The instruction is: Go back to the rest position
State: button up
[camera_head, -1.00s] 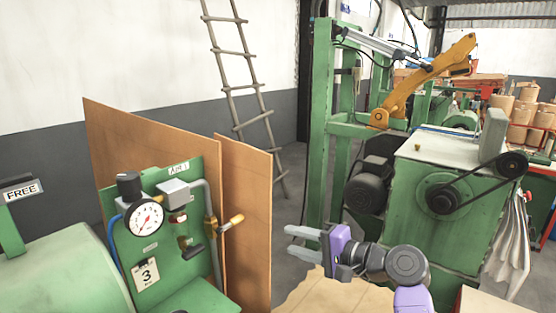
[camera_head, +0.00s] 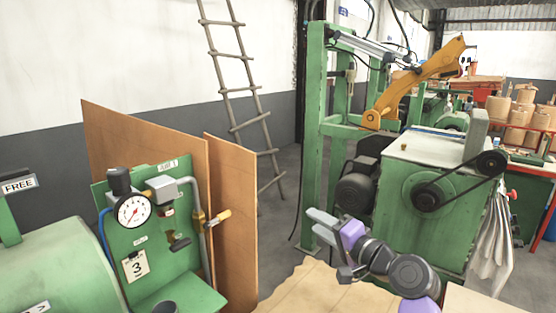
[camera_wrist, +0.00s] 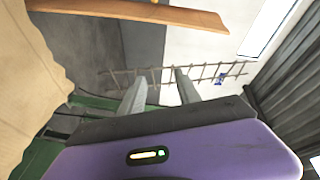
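My gripper (camera_head: 314,228) is at the lower middle of the head view, on the purple and grey end of my arm. Its grey fingers point left and slightly up, above the tan sheet (camera_head: 330,292) with a ragged edge. In the wrist view my gripper (camera_wrist: 158,82) shows two grey fingers standing apart with nothing between them. My gripper is clear of the green machine (camera_head: 425,200) to its right and of the brown boards (camera_head: 232,215) to its left.
A green panel with a pressure gauge (camera_head: 133,209) and a brass-ended valve (camera_head: 217,219) stands at the left. A ladder (camera_head: 238,90) leans on the back wall. A yellow lever arm (camera_head: 415,85) rises behind the green machine. Grey floor shows between boards and machine.

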jog(key=s+d+f+n+t+h, duration=0.1)
jog(key=s+d+f+h, duration=0.25)
jog(key=s, duration=0.35)
jog(key=s+d+f+n+t+h, duration=0.1)
jog(key=s+d+f+t+h, duration=0.1)
jog(key=s+d+f, duration=0.3)
jog(key=s+d+f+t+h, duration=0.1)
jog(key=s+d+f+h, duration=0.25)
jog(key=s, duration=0.45)
jog(key=s+a+f+n+g, duration=0.1)
jog(key=s+n, duration=0.1)
jog(key=s, duration=1.6)
jog(key=s+a+f+n+g, duration=0.1)
jog(key=s+n+g, duration=0.1)
jog(key=s, duration=1.6)
jog(key=shift+s+n+h, duration=0.3)
jog(key=shift+s+n, duration=0.1)
jog(key=shift+n, duration=0.4)
jog(key=shift+f, duration=0.1)
